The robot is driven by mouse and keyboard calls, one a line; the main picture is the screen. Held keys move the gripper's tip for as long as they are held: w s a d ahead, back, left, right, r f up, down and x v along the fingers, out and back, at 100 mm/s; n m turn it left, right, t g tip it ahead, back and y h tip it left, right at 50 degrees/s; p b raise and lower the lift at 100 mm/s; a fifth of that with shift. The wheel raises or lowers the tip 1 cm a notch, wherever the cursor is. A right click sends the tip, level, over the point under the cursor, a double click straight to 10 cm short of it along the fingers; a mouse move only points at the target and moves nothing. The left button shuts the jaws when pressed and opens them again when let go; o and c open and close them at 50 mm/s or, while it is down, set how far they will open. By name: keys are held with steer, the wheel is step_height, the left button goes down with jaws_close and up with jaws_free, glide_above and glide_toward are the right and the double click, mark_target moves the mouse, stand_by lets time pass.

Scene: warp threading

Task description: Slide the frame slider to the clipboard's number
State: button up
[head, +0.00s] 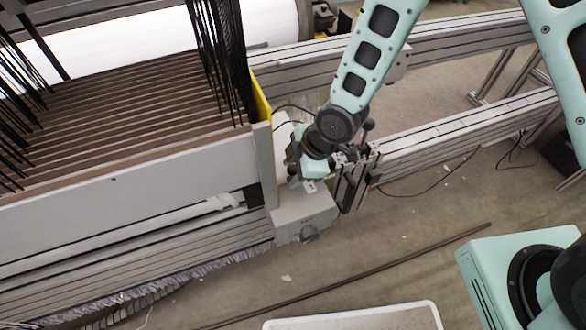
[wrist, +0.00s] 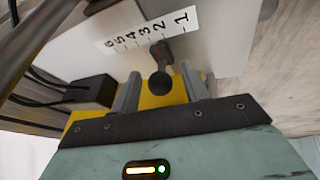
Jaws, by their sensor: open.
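The frame slider shows in the wrist view as a dark round knob on a short stem (wrist: 161,82). It stands beside a white number strip (wrist: 125,42) marked 1 to 6, with 1 at the right; the stem's top lies nearest the 2. My gripper (wrist: 160,74) is open, with one grey finger on each side of the knob; I cannot tell whether either finger touches it. In the head view my gripper (head: 309,178) is at the loom's right end, and the slider is hidden there. The clipboard is in neither view.
A grey box with a round knob (head: 303,212) sits just below my gripper. The loom's grey side panel (head: 140,175) and dark hanging cords (head: 222,55) are to the left, metal rails (head: 450,130) to the right.

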jaws_close()
steer(key=shift+s+d, duration=0.1)
steer(key=shift+s, duration=0.35)
jaws_free()
steer(key=shift+d+r, duration=0.2)
steer(key=shift+r, duration=0.3)
steer(key=shift+s+d+r+p, duration=0.3)
steer(key=shift+d+r, duration=0.6)
steer(key=shift+r, duration=0.05)
steer(key=s+d, duration=0.4)
steer(key=d, duration=0.6)
steer(key=shift+d, duration=0.15)
